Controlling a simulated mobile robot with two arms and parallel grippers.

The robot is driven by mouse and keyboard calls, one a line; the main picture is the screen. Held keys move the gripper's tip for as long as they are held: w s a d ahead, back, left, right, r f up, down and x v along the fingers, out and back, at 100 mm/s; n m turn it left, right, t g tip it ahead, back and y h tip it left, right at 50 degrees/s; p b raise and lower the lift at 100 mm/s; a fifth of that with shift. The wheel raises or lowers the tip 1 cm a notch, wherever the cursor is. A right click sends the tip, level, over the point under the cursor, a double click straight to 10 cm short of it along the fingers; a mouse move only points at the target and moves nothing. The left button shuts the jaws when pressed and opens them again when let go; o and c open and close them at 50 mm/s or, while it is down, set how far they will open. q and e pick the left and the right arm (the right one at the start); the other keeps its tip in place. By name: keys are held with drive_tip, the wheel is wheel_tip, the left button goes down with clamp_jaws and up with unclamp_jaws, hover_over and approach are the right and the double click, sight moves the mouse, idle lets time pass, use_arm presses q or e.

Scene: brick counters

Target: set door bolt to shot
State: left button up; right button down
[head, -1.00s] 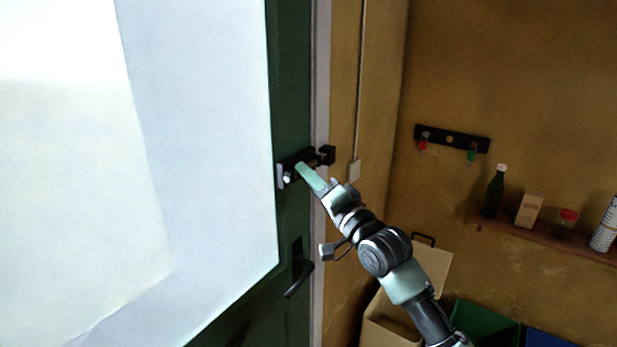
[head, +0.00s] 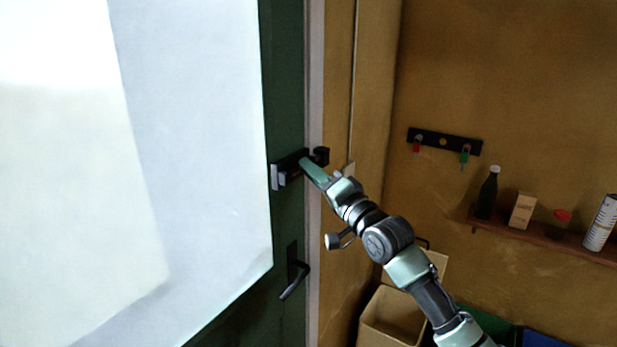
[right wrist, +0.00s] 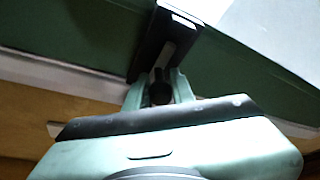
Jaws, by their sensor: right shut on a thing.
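The door bolt (head: 287,173) is a dark fitting on the green door, above the door handle. A small dark keeper (head: 321,156) sits on the frame side to its right. My right gripper (head: 304,164) reaches the bolt from the lower right and is shut on it; its fingers cover part of the bolt. In the right wrist view, my right gripper (right wrist: 161,88) has its fingers around a dark knob (right wrist: 160,93), with the dark bolt plate (right wrist: 165,42) beyond. The gap between bolt and keeper is partly hidden by the gripper. My left gripper is not in view.
The green door (head: 283,100) carries a large pale panel and a black lever handle (head: 294,278). On the right wall are a key rack (head: 444,142) and a shelf (head: 550,238) with a bottle, a box and jars. An open box (head: 392,318) stands below my arm.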

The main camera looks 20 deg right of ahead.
drive_tip(key=c, duration=1.4)
unclamp_jaws()
drive_tip(key=shift+d+r, duration=0.2)
drive_tip(key=shift+r, duration=0.1)
drive_tip(key=shift+o, duration=0.8)
drive_tip(key=shift+w+f, duration=0.25)
drive_tip(key=shift+w, duration=0.1)
drive_tip(key=b+v, duration=0.3)
drive_tip(key=v, duration=0.5)
drive_tip(key=shift+w+f, duration=0.1)
